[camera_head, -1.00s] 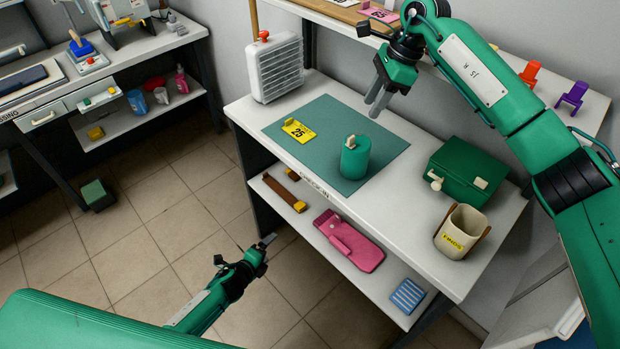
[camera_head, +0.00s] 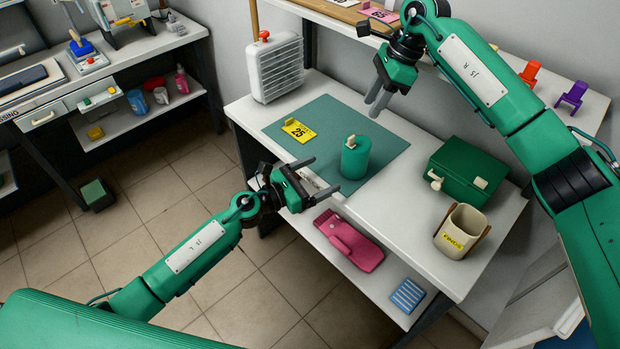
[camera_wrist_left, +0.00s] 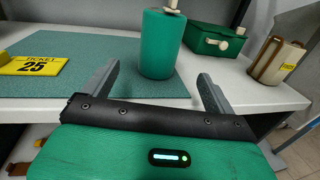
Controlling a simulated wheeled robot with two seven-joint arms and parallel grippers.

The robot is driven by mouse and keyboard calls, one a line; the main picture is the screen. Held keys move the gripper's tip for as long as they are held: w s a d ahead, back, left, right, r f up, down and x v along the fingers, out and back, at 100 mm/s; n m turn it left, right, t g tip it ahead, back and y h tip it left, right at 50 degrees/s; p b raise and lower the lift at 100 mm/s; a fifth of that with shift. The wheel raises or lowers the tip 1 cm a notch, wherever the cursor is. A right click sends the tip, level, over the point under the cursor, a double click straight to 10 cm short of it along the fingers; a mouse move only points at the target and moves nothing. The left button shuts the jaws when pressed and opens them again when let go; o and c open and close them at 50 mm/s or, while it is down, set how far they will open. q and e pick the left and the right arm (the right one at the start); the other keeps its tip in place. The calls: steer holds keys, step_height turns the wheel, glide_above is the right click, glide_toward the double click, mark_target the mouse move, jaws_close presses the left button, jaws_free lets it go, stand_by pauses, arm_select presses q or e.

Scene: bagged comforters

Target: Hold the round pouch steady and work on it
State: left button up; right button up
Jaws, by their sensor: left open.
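The round green pouch (camera_head: 355,158) stands upright on the teal mat (camera_head: 391,139), with a small tan tab on top. In the left wrist view the pouch (camera_wrist_left: 161,45) stands ahead, between the lines of the fingers but beyond their tips. My left gripper (camera_head: 325,174) is open and empty at the front edge of the bench, a short way from the pouch and not touching it. My right gripper (camera_head: 374,106) hangs empty above the back of the mat, its two fingers apart with a narrow gap, clear of the pouch.
A yellow "25" ticket (camera_head: 298,131) lies on the mat. A green box (camera_head: 467,171) and a beige bin (camera_head: 462,229) stand to the right, a white heater (camera_head: 274,70) at back left. A pink pouch-like item (camera_head: 349,241) lies on the lower shelf. A shelf runs above the back.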

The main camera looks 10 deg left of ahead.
mark_target(355, 158)
arm_select(q)
steer(key=x, duration=1.2)
steer(key=c, duration=1.1)
steer(key=shift+o, duration=0.9)
steer(key=shift+c, duration=0.7)
